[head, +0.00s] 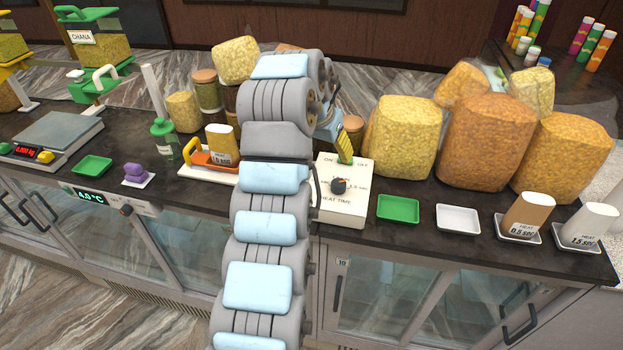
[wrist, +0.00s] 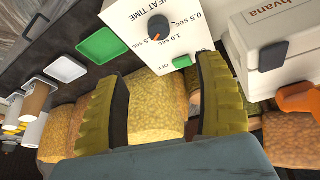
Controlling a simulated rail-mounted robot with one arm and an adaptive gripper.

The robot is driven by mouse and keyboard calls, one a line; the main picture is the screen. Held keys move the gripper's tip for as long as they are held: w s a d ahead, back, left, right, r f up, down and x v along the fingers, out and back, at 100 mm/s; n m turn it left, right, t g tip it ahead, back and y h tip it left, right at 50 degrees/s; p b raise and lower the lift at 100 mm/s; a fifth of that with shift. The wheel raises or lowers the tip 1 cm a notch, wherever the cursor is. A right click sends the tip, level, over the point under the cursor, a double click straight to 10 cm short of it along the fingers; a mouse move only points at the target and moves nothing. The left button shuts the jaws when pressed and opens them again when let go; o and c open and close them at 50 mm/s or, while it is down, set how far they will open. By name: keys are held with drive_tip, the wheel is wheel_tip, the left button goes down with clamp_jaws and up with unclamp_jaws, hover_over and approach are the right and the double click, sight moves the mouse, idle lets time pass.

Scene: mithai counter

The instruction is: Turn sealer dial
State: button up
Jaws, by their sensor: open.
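The sealer's white control box (head: 335,212) stands right of my arm in the head view, marked HEAT TIME; it also shows at the top of the wrist view (wrist: 178,18). Its dark round dial (head: 339,186) is on the top face. In the wrist view the dial (wrist: 156,27) shows a small orange mark, with 0.5 sec, 1.0 sec and OFF labels around it; its exact setting is hard to read. My gripper (wrist: 160,75) is open and empty, its yellow ridged fingers apart, not touching the dial. In the head view its fingertips (head: 345,153) are by the box's back edge.
Large bags of yellow (head: 402,138) and orange (head: 484,140) snacks stand behind right. A green tray (head: 398,209) and white tray (head: 458,219) lie right of the box. Labelled pouches (head: 527,214) stand farther right. An orange and yellow sealing device (head: 205,160) is left of my arm.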

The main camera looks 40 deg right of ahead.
sight(338, 183)
drive_tip(key=p+x, duration=0.4)
drive_tip(key=x, duration=1.3)
drive_tip(key=shift+s+d+f, duration=0.1)
drive_tip(key=shift+f, duration=0.1)
drive_tip(key=c, duration=1.2)
